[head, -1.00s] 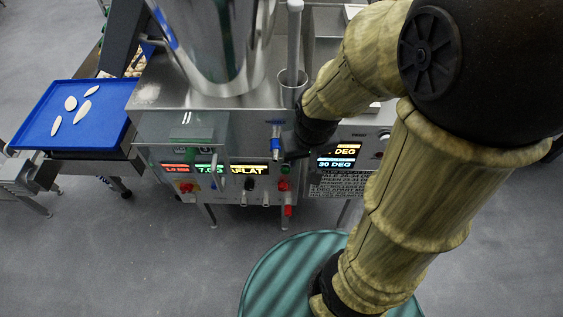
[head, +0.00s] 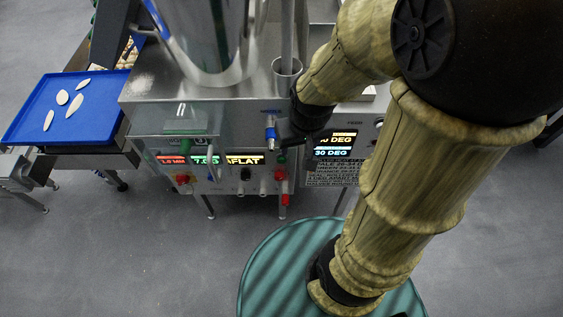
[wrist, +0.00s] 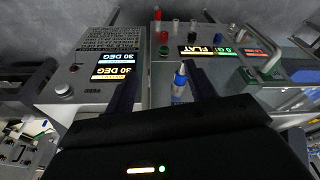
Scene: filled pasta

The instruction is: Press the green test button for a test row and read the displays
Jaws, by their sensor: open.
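The machine's front panel carries a row of displays (head: 202,159): a red one, a green one that seems to read 7.0 G, and a yellow one reading FLAT. A small green button (head: 281,158) sits right of the yellow display, with a red button (head: 281,174) below it. The wrist view, upside down, also shows the green button (wrist: 163,50). In the head view my arm hides most of the gripper.
A blue-and-silver fitting (wrist: 180,82) sticks up between my fingers. A second unit (head: 335,145) at right has two DEG displays; the lower reads 30 DEG. A blue tray (head: 62,110) with several pale pieces is at left. A teal round top (head: 290,275) lies in front.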

